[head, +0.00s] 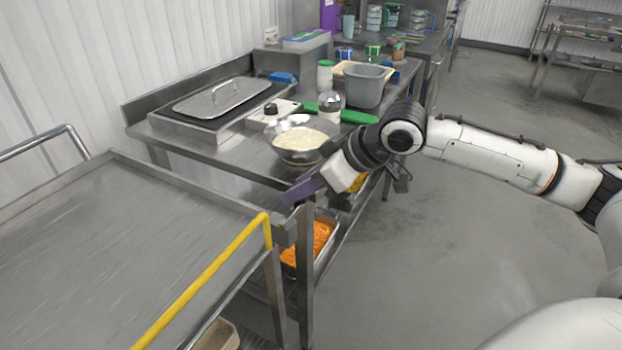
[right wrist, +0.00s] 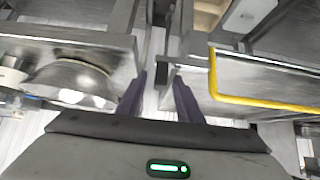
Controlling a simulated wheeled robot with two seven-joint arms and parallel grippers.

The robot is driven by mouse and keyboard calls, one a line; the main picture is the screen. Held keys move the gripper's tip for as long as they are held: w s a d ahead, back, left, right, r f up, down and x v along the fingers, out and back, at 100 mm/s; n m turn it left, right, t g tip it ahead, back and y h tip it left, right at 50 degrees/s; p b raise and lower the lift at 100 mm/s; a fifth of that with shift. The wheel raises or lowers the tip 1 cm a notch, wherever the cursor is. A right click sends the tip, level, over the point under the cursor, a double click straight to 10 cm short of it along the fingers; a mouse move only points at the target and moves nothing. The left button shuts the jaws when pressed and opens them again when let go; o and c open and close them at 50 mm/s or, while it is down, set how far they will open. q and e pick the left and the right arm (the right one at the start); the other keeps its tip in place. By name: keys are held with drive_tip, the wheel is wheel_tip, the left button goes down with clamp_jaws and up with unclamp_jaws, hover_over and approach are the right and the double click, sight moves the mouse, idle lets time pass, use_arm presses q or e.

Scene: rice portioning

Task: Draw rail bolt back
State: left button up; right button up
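The yellow rail (head: 205,279) runs along the near right edge of a steel-topped cart and bends down at its far end; it also shows on the right of the right wrist view (right wrist: 265,99). A grey metal bracket (head: 287,232) sits at the cart corner beside the rail's end. I cannot make out a separate bolt there. My right gripper (head: 290,196) points down-left just above this corner, its purple fingers apart from the rail. In the right wrist view, the fingers (right wrist: 160,92) are spread with nothing between them. My left gripper is out of view.
A steel worktable stands beyond the cart, with a bowl of rice (head: 300,139), a lidded pan (head: 222,97) and a grey bin (head: 363,86). A tray of orange food (head: 318,240) is on the lower shelf. Open floor lies to the right.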

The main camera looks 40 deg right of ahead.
drive_tip(key=v, duration=1)
idle(0.3)
